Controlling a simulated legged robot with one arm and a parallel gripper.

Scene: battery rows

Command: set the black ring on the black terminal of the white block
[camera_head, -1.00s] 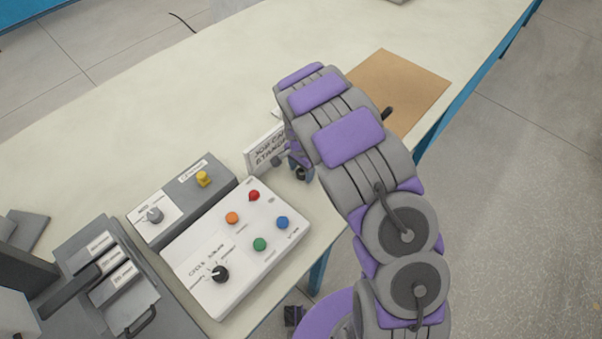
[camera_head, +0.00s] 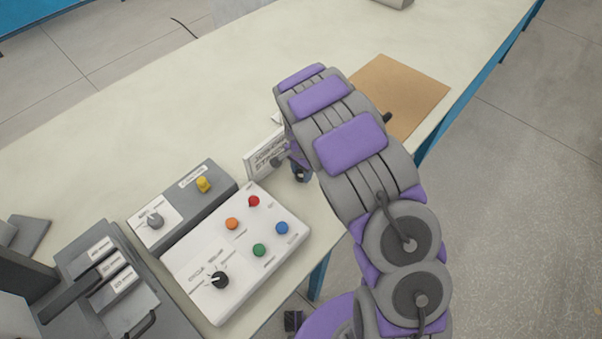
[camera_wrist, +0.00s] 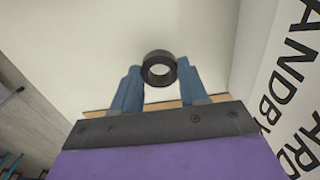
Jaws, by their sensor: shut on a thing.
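The black ring (camera_wrist: 159,68) is held between the blue fingertips of my gripper (camera_wrist: 159,76) in the wrist view, with its hole facing the camera. In the head view my gripper (camera_head: 301,174) hangs over the table beside the standing sign, partly hidden by my arm.
A white panel (camera_head: 207,277) with coloured knobs lies left of my gripper. A grey box (camera_head: 218,187) with a yellow knob stands behind it. The lettered sign (camera_head: 264,153) is close to my gripper. A brown board (camera_head: 418,82) lies beyond my arm. The pale table (camera_head: 150,95) is mostly clear.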

